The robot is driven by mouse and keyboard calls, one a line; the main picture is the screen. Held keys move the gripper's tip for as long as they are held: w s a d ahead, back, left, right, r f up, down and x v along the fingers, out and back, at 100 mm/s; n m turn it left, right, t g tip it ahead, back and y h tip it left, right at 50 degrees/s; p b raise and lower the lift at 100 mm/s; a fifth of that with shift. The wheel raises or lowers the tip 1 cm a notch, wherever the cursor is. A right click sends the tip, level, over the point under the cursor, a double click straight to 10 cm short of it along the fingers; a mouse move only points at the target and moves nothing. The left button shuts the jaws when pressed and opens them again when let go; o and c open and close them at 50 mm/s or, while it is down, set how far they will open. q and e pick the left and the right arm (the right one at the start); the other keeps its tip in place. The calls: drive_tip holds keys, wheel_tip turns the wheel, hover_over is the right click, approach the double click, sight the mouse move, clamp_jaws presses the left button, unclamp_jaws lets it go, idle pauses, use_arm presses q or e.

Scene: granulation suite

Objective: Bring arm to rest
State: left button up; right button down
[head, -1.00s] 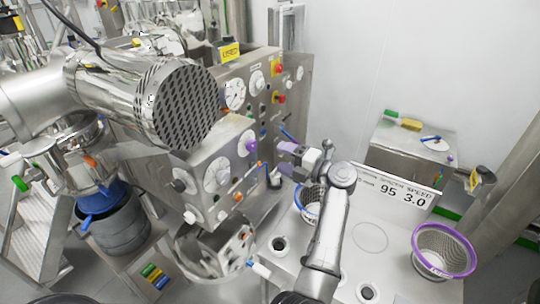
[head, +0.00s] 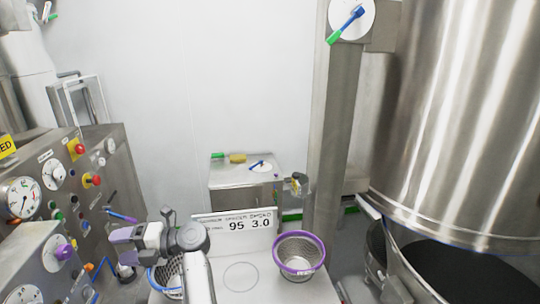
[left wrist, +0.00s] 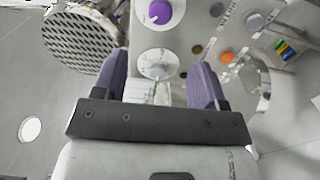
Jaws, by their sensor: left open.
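My left arm rises from the bottom of the head view, at the left of the white bench. My left gripper (head: 120,247) has purple fingers and points left toward the steel control panel (head: 38,222). In the left wrist view the two purple fingers of the gripper (left wrist: 158,78) stand wide apart, open, with nothing held between them. A panel face with a purple knob (left wrist: 160,12) and a round dial (left wrist: 158,64) shows beyond the fingers. I cannot tell whether the fingers touch it. My right gripper is not in view.
A blue-rimmed mesh basket (head: 167,283) stands under my left arm, partly hidden. A purple-rimmed basket (head: 299,258) stands on the bench, right of a display sign (head: 236,224). A large steel vessel (head: 455,120) fills the right side. The bench middle is clear.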

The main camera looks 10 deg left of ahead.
use_arm(q)
drive_tip(key=w+d+r+m+t+y, duration=0.25)
drive_tip(key=w+r+m+t, duration=1)
drive_tip(key=t, duration=0.85)
drive_tip(key=d+r+m+t+h, duration=0.4)
drive_tip(key=d+m+t+h, duration=0.6)
drive_tip(key=m+h, duration=1.1)
drive_tip(key=s+d+f+m+g+y, duration=0.1)
drive_tip(key=s+d+f+m+g, duration=0.25)
drive_tip(key=s+f, duration=0.55)
drive_tip(key=s+d+f+m+g, duration=0.25)
drive_tip(key=s+f+g, duration=0.35)
drive_tip(key=f, duration=0.5)
drive_tip(key=s+d+f+m+g+y, duration=0.1)
drive_tip(key=s+d+f+m+g, duration=0.2)
drive_tip(key=s+f, duration=0.65)
drive_tip(key=s+f+g, duration=0.7)
drive_tip(key=s+f, duration=1)
drive_tip(key=s, duration=0.2)
wheel_tip(320, 180, up, 23)
drive_tip(key=s+d+p, duration=0.1)
drive_tip(key=p, duration=2.2)
drive_tip(key=shift+p, duration=0.35)
